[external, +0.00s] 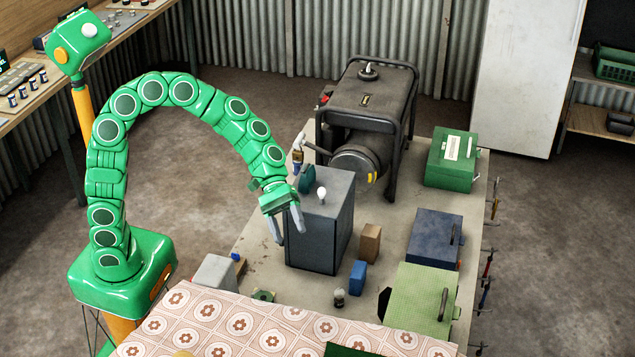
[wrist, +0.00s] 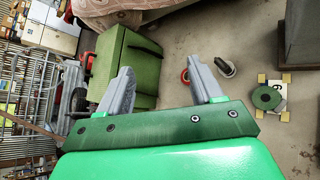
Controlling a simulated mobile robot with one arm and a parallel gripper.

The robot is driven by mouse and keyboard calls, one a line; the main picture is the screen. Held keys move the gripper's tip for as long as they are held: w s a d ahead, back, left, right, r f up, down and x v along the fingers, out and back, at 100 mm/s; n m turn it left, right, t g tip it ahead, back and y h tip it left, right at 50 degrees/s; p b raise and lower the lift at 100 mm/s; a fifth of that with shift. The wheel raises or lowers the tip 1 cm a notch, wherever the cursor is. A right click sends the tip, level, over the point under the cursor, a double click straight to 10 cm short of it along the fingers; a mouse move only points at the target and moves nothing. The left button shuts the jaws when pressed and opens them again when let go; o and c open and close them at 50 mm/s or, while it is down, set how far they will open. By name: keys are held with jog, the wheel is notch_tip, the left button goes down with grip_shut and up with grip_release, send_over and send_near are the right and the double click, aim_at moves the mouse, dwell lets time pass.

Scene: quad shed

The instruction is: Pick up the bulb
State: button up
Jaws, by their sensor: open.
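The bulb (external: 322,193) is small and white. It stands upright on top of a dark grey metal box (external: 318,235) in the external view. My gripper (external: 290,235) is to the left of the bulb and lower in the picture, with its fingers pointing down by the box's left side. The fingers are apart with nothing between them. In the wrist view, my gripper (wrist: 162,70) also shows open and empty. I cannot make out the bulb in the wrist view.
A black generator (external: 365,110) stands behind the grey box. A brown block (external: 370,243), a blue block (external: 357,278) and a small jar (external: 339,298) are to its right and front. Green and blue cases (external: 436,238) line the bench's right side. A patterned cloth (external: 240,325) covers the front.

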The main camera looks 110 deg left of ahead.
jog(key=w+a+f+m+g+y, duration=0.2)
jog(key=w+a+m+g+y, duration=0.3)
jog(key=m, duration=0.6)
jog(key=r+m+g+y, duration=0.2)
jog(key=m+y, duration=0.3)
jog(key=m, duration=0.7)
send_over(340, 289)
jog(key=f, duration=2.2)
jog(key=shift+d, duration=0.2)
jog(key=shift+a+f, duration=0.15)
jog(key=shift+f, duration=2.6)
jog(key=c, duration=1.1)
jog(key=shift+r, duration=0.1)
jog(key=shift+c, duration=0.2)
